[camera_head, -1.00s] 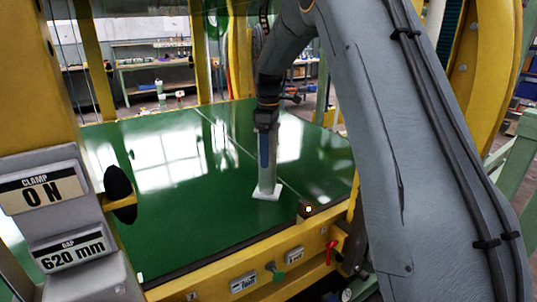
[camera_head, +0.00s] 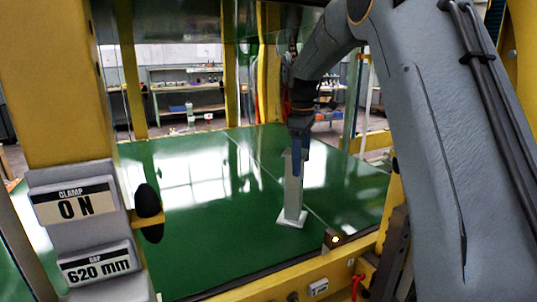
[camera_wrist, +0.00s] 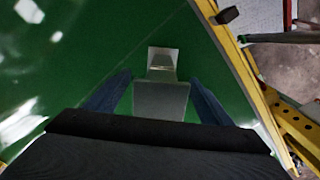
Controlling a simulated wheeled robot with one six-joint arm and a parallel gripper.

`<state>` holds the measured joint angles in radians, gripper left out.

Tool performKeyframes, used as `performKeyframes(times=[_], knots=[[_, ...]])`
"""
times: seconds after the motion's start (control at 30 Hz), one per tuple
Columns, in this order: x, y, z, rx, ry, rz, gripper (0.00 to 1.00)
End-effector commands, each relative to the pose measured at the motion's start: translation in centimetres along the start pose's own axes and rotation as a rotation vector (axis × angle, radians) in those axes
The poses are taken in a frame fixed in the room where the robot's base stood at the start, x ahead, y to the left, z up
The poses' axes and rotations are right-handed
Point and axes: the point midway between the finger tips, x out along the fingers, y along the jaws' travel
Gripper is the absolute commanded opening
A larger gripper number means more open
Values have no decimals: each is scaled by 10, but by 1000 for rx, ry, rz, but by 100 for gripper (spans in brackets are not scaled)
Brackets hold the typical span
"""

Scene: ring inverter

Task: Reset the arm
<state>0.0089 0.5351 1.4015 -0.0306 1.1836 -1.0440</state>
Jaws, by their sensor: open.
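A grey upright post (camera_head: 293,200) on a small white square base (camera_head: 292,219) stands on the green table (camera_head: 210,245). My gripper (camera_head: 302,165) points down over the post's top. One blue finger overlaps the post's upper right side in the head view. In the wrist view, my gripper (camera_wrist: 161,78) is open, with one blue finger on each side of the post (camera_wrist: 161,100). Dark gaps show between the post and both fingers. The base (camera_wrist: 163,55) lies beyond, on the green surface.
A yellow frame surrounds the table. A small block with a lit lamp (camera_head: 334,239) sits at the front edge. The table left of the post is clear.

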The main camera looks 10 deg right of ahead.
Motion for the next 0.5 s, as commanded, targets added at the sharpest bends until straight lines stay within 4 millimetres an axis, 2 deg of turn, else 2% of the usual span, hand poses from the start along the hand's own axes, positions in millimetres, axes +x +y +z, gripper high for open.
performKeyframes(times=[0.07,0.17,0.37,0.5], knots=[[6,-2,20,59,-17,36,75],[20,-29,31,159,-12,38,75],[54,-111,64,437,6,16,75],[81,-176,94,637,13,0,75]])
